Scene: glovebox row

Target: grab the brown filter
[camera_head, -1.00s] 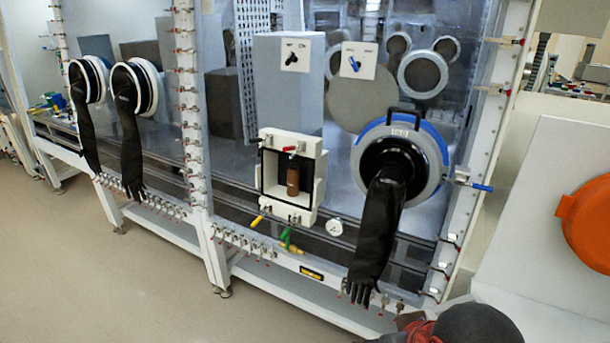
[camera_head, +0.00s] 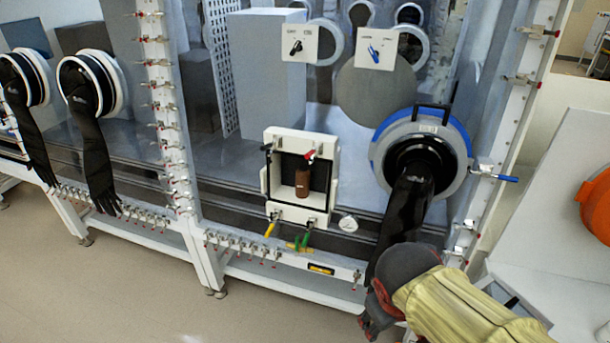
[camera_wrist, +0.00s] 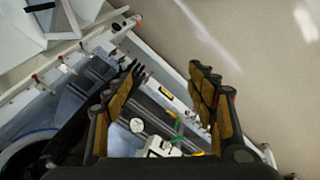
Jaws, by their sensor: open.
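The brown filter (camera_head: 302,183) is a small upright cylinder. It stands inside a white square-framed port (camera_head: 332,186) on the front of the glovebox, in the head view. My gripper is at the lower right of the head view, where its dark end (camera_head: 372,318) shows, well to the right of and below the port. In the wrist view my gripper (camera_wrist: 160,100) has its two padded fingers wide apart with nothing between them. The filter is not clearly visible in the wrist view; the port's white frame (camera_wrist: 160,147) shows partly at the bottom.
A long black glove (camera_head: 403,215) hangs from a blue-ringed port between my gripper and the filter port. Colored valve handles and a round gauge (camera_head: 348,224) stick out near the port. An orange disc (camera_head: 597,205) is at the right. The floor at lower left is clear.

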